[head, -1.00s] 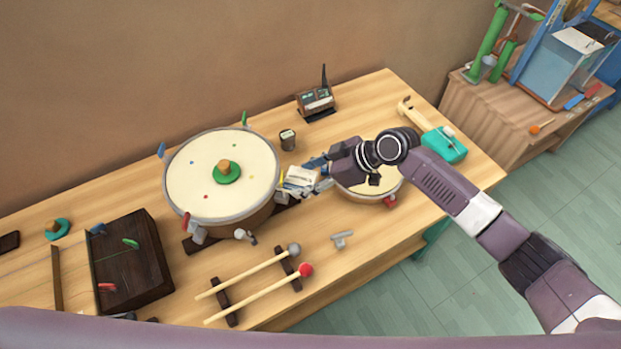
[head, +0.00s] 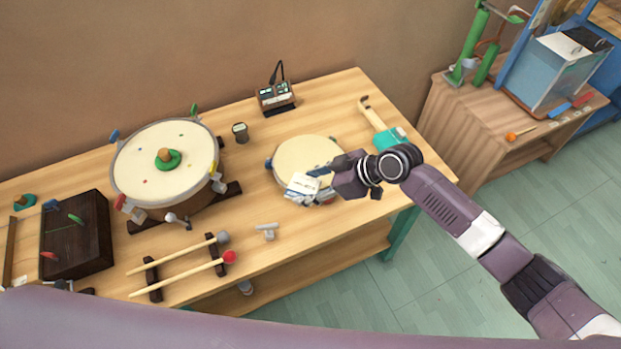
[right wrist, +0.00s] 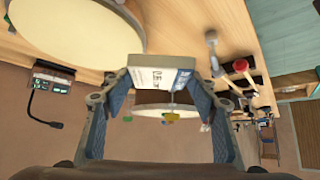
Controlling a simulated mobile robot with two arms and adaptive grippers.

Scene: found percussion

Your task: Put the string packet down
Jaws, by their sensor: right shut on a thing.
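The string packet (head: 302,187), a small white box with blue and dark print, is in my right gripper (head: 322,183). In the head view it shows in front of the near edge of the small cream drum (head: 305,158). In the right wrist view the packet (right wrist: 160,78) sits between the two blue-padded fingers, which are shut on it. I cannot tell whether it touches the drum or the table. My left gripper is not in view.
The large drum (head: 165,180) stands at left. Two mallets (head: 185,280) lie on rests in front, with a grey T-shaped piece (head: 267,231) beside them. The wooden table (head: 330,230) is bare right of the T-shaped piece.

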